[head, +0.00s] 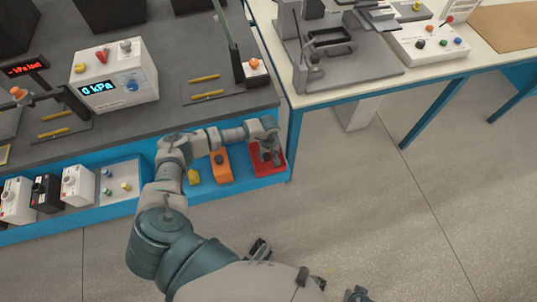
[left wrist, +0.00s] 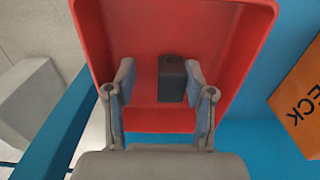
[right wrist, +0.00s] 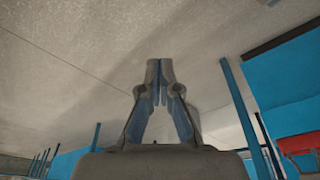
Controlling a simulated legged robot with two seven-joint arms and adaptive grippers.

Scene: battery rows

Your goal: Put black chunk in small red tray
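The small red tray (head: 263,172) sits at the right end of the blue lower shelf. It fills much of the left wrist view (left wrist: 225,30). The black chunk (left wrist: 171,80) is a dark block inside the tray. My left gripper (head: 268,152) is over the tray, pointing in. In the left wrist view its fingers (left wrist: 160,75) are apart, with the chunk between them, nearer the right finger and with a clear gap on the left. My right gripper (right wrist: 161,68) has its fingertips together, with nothing seen between them, away from the shelf.
An orange tray (head: 220,174) with a dark piece in it stands left of the red tray. A yellow piece (head: 193,176) lies further left. The grey bench (head: 215,112) is above the shelf. A cream table (head: 430,78) stands at right. The floor in front is open.

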